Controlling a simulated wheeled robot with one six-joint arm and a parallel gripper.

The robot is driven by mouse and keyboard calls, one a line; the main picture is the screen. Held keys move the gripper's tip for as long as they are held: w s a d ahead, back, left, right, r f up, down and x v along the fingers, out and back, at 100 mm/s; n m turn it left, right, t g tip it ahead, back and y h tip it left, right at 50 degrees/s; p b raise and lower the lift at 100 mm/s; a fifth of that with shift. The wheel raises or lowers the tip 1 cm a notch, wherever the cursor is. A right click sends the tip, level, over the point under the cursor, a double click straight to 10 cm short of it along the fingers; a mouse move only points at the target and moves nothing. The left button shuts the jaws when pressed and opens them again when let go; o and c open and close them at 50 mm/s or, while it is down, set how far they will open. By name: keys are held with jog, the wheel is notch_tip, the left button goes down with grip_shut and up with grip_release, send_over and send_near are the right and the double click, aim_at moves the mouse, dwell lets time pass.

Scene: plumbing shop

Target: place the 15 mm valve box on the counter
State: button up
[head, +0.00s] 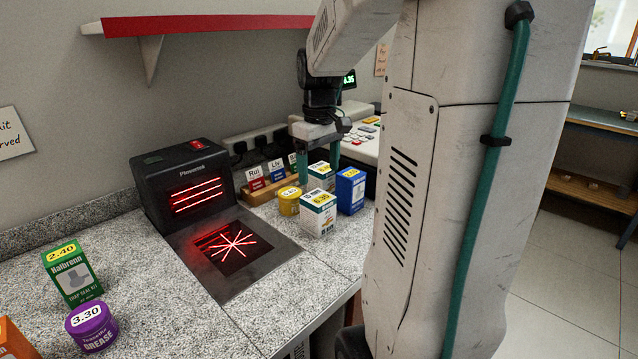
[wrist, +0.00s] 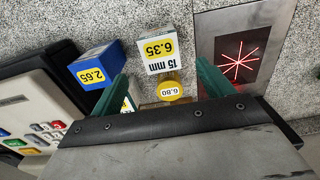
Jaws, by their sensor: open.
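The 15 mm valve box (head: 318,218) is white with a yellow price label. It stands upright on the counter (head: 205,305), right of the scanner plate. The wrist view shows its top (wrist: 160,46), marked 15 mm and 6.35. My gripper (head: 319,170) is open and empty, above and behind this box, over a similar white box (head: 321,178). In the wrist view, my green fingers (wrist: 162,72) reach toward the 15 mm box from either side of the picture; I see no contact. The left finger partly hides the other white box (wrist: 129,104).
A yellow tub (head: 289,201) and a blue box (head: 350,192) stand close by. The scanner (head: 182,185) and its glowing plate (head: 232,246) lie left. A till (head: 362,145) and card holder (head: 266,184) stand behind. Green box (head: 72,274) and purple tub (head: 91,327) are front left.

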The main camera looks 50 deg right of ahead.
jog(key=shift+a+r, duration=0.2)
jog(key=shift+r, duration=0.15)
jog(key=s+a+r, duration=0.1)
jog(key=s+a, duration=0.2)
jog(key=a, duration=0.4)
jog(key=s+a+r, duration=0.1)
jog(key=s+a, duration=0.1)
jog(key=a, duration=0.6)
jog(key=s+a+f+t, duration=0.1)
jog(key=s+a+f, duration=0.1)
jog(key=s+a, duration=0.7)
jog(key=shift+s+a+f+n, duration=0.2)
jog(key=shift+s+f+n, duration=0.1)
jog(key=shift+s, duration=0.4)
